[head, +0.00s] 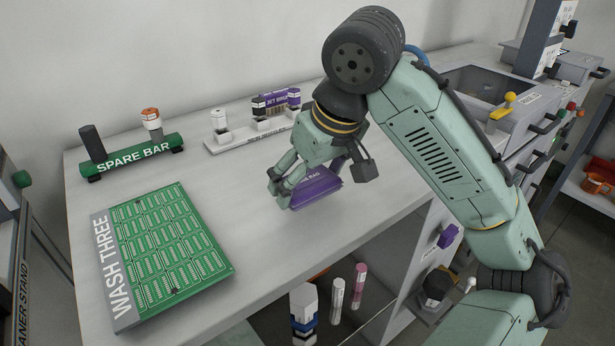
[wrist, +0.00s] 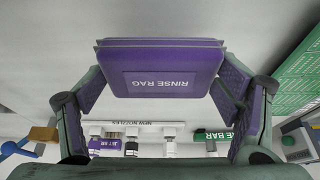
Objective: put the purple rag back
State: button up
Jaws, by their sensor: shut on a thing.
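The purple rag (head: 318,186), a flat block lettered "RINSE RAG", is at my gripper over the white bench top, toward the front edge. In the wrist view the rag (wrist: 162,68) sits between the two fingers, its lettering upside down. My gripper (head: 290,190) is shut on the rag and points down; in the wrist view its fingers (wrist: 165,88) flank the rag left and right. The gripper hides part of the rag in the head view. I cannot tell whether the rag touches the bench.
A green "WASH THREE" board (head: 165,250) lies at front left. Behind it stands the green spare bar (head: 135,157) with two upright pieces. A white nozzle rack (head: 235,138) holds small pieces and a purple jet brush box (head: 275,102). Bare bench lies between. Bottles (head: 304,308) stand below.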

aim_at(308, 182)
jog(key=w, duration=0.3)
jog(key=shift+w+a+f, duration=0.15)
jog(key=shift+w, duration=0.2)
jog(key=shift+f+p, duration=0.45)
jog(key=shift+f, duration=1.3)
jog(key=shift+f, duration=0.15)
jog(key=o, duration=1)
jog(key=shift+c, duration=0.2)
jog(key=shift+r, duration=0.25)
jog(key=v, duration=1.1)
jog(key=shift+s+r+b, duration=0.15)
jog(key=shift+r+b, duration=0.2)
jog(key=shift+b, duration=0.05)
